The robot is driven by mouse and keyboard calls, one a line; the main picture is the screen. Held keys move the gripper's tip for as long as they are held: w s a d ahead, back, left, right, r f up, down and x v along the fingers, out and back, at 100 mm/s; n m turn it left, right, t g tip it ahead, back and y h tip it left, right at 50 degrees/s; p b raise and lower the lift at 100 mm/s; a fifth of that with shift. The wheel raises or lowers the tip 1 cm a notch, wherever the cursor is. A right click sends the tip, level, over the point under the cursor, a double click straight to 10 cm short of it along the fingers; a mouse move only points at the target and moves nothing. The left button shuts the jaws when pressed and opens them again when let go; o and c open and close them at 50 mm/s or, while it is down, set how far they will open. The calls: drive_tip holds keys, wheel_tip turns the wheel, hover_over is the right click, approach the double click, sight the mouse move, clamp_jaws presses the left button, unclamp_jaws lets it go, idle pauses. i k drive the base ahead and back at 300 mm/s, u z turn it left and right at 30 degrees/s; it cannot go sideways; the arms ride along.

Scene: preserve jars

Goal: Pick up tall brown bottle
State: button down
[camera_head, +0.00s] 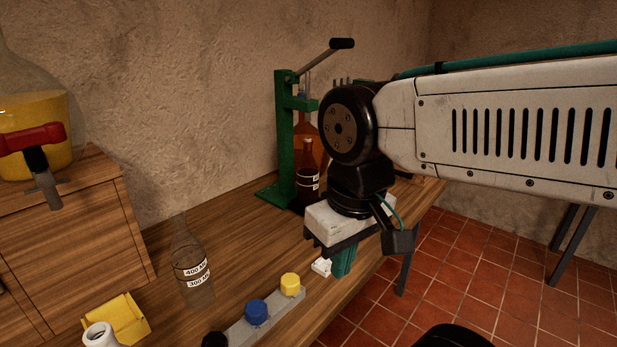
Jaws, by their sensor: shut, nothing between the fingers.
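A tall dark brown bottle (307,178) with a white label stands upright on the wooden table, just right of the green press. A larger amber bottle (302,132) stands behind it, partly hidden by the press and the brown bottle. My gripper (343,264) points down near the table's right edge, in front of and to the right of the brown bottle. Its green fingers are shut and empty, apart from the bottle. My wrist stands close to the bottle's right side in the picture.
The green lever press (285,150) stands at the back. A clear bottle (190,262) with volume labels stands front left. A grey strip with blue (256,312) and yellow (290,284) caps, and a small white piece (321,267), lie in front. Wooden drawers (75,225) stand left.

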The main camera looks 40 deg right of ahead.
sight(307, 171)
drive_tip(key=u, duration=3.3)
drive_tip(key=k, duration=1.6)
drive_tip(key=z, duration=2.3)
